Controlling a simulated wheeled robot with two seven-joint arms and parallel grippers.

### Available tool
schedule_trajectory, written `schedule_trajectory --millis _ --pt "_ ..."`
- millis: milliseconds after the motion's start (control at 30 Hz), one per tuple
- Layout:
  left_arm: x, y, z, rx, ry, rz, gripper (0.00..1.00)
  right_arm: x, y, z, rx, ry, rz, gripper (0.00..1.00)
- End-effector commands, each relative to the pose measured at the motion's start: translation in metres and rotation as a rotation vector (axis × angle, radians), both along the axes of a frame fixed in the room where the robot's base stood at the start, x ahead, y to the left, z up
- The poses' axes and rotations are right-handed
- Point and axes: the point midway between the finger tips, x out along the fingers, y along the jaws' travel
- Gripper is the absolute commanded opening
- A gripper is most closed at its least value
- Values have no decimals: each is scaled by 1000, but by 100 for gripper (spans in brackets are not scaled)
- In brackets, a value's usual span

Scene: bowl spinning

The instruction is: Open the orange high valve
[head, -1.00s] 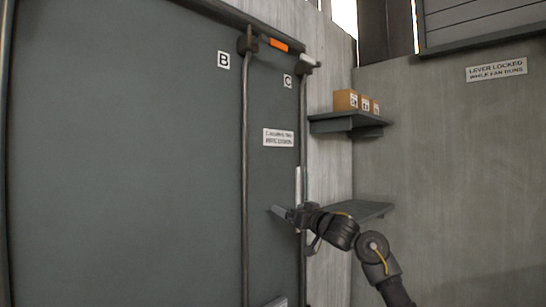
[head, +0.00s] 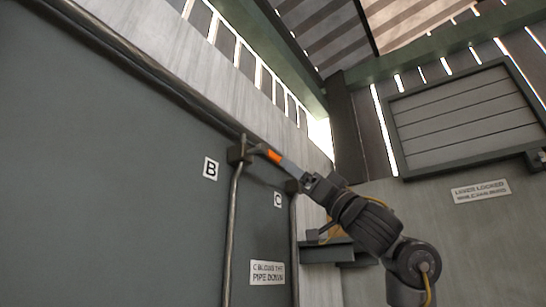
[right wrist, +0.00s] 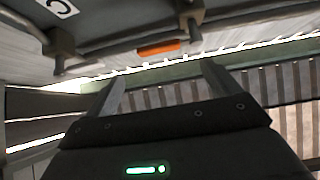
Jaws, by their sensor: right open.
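The orange valve handle (head: 274,156) is high on the dark panel, to the right of the bracket (head: 238,150) at the top of the pipe marked B. In the right wrist view the orange handle (right wrist: 158,49) lies ahead of the gap between my fingers, beyond the tips. My right gripper (head: 287,168) is raised close to the handle's right end; whether it touches cannot be told. In the right wrist view my right gripper (right wrist: 163,76) is open, its fingers wide apart with nothing between them. My left gripper is not in view.
A second pipe, marked C (head: 278,200), has its bracket (head: 293,187) just below my right gripper. A shelf (head: 325,250) is partly hidden behind my right arm. A lettered sign (head: 267,272) is on the panel; a louvred shutter (head: 465,118) is at right.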

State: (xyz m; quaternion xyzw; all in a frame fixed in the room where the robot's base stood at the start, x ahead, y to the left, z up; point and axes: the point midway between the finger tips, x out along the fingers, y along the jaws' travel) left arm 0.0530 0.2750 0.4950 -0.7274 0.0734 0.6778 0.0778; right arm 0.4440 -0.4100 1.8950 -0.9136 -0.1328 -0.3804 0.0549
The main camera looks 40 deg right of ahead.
Motion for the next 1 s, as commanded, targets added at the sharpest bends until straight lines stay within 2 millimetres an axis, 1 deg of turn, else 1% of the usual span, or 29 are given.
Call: schedule_trajectory --millis 33,100,300,400,600,800,933,967,1000 --pt "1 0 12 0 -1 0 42 7 2 12 -1 4 1 89" --pt "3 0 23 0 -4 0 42 16 5 22 0 4 1 89" --pt "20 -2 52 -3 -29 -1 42 42 13 49 0 4 4 89" --pt "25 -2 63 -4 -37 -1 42 54 17 58 -1 5 4 89" --pt "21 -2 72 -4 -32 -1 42 66 21 68 -2 3 5 89" --pt "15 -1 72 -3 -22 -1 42 68 22 68 -1 2 4 89" --pt "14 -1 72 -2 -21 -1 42 68 22 68 -1 2 4 89" --pt "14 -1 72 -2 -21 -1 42 68 22 68 -1 2 4 86" --pt "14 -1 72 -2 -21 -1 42 68 22 68 -1 2 4 81"
